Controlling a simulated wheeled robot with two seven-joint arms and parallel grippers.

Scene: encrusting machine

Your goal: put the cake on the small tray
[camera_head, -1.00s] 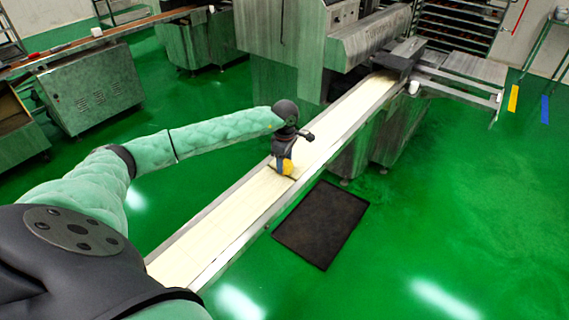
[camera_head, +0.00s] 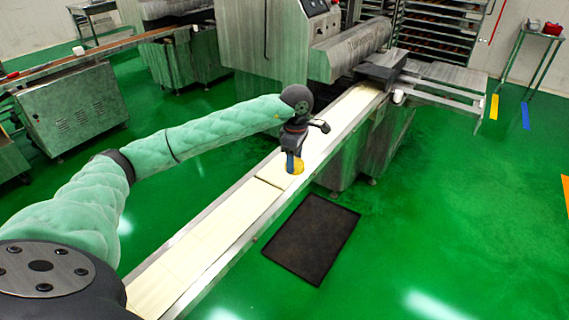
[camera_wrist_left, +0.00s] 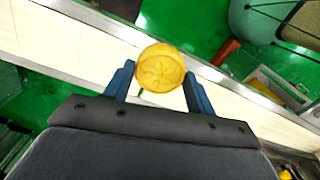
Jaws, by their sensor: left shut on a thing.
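The cake (camera_head: 298,168) is a round yellow piece with a pattern pressed into its top. My left gripper (camera_head: 292,164) is shut on it, at the cream conveyor belt. In the left wrist view the cake (camera_wrist_left: 160,68) sits between the two blue fingers of the left gripper (camera_wrist_left: 160,80). I cannot tell whether the cake touches the belt. A dark flat tray (camera_head: 312,238) is to the right of the belt, nearer than the gripper, with nothing on it. My right gripper is not in view.
The long conveyor belt (camera_head: 200,240) with metal side rails runs from the lower left to the machine (camera_head: 350,48) at the back. A rack with shelves (camera_head: 440,28) stands behind it. A small table (camera_head: 540,36) is at the far right. Green floor is open on the right.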

